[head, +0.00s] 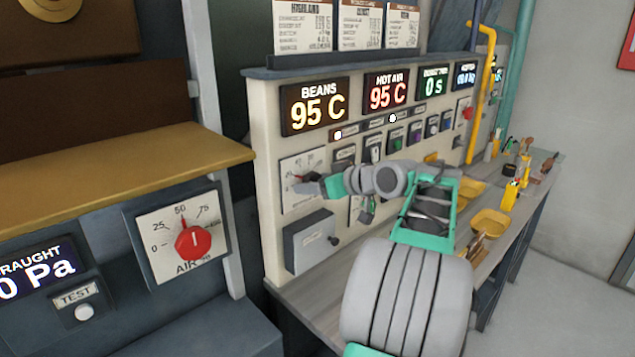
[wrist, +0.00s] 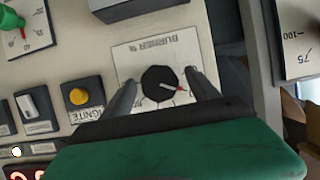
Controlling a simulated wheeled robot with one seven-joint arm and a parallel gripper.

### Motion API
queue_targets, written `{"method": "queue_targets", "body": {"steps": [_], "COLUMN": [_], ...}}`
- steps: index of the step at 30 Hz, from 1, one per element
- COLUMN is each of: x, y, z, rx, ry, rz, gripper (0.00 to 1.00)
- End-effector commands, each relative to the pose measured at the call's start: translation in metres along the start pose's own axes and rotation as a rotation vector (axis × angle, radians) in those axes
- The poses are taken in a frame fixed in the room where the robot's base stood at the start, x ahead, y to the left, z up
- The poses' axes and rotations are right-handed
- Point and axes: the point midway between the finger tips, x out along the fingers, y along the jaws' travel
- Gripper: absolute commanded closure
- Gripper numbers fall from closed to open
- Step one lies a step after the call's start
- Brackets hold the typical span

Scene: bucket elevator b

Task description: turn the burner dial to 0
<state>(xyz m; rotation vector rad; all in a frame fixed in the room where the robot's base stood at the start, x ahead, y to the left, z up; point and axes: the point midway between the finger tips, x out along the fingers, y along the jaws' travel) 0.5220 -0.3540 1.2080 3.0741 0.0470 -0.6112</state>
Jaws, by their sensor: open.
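The burner dial (wrist: 160,84) is a black round knob with a red and white pointer, on a white plate headed BURNER. The wrist view shows the plate upside down, and the pointer aims right and slightly down there. My gripper (wrist: 160,78) is open, with one finger on each side of the knob; I cannot tell whether they touch it. The scale marks are mostly hidden behind the gripper. In the head view, the burner plate (head: 293,164) is at the console's left end, with my gripper (head: 306,186) in front, hiding the knob.
A yellow IGNITE button (wrist: 78,96) is beside the burner plate. A grey box (head: 310,243) sticks out below it. A separate red AIR dial (head: 193,243) is on the dark panel at left. Displays (head: 315,106) are above. Yellow trays (head: 490,222) stand on the bench at right.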

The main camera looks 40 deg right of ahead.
Motion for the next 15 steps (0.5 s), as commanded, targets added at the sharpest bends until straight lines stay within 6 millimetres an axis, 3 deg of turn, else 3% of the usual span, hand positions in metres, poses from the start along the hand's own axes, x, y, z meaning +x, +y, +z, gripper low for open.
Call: {"method": "queue_targets", "body": {"steps": [2, 15], "x": [-0.0003, -0.0010], "y": [0.0004, 0.0011], "z": [0.0003, 0.0006], "rx": [0.001, 0.002], "ry": [0.000, 0.000], "rz": [0.001, 0.002], "gripper": [0.32, 0.68]}}
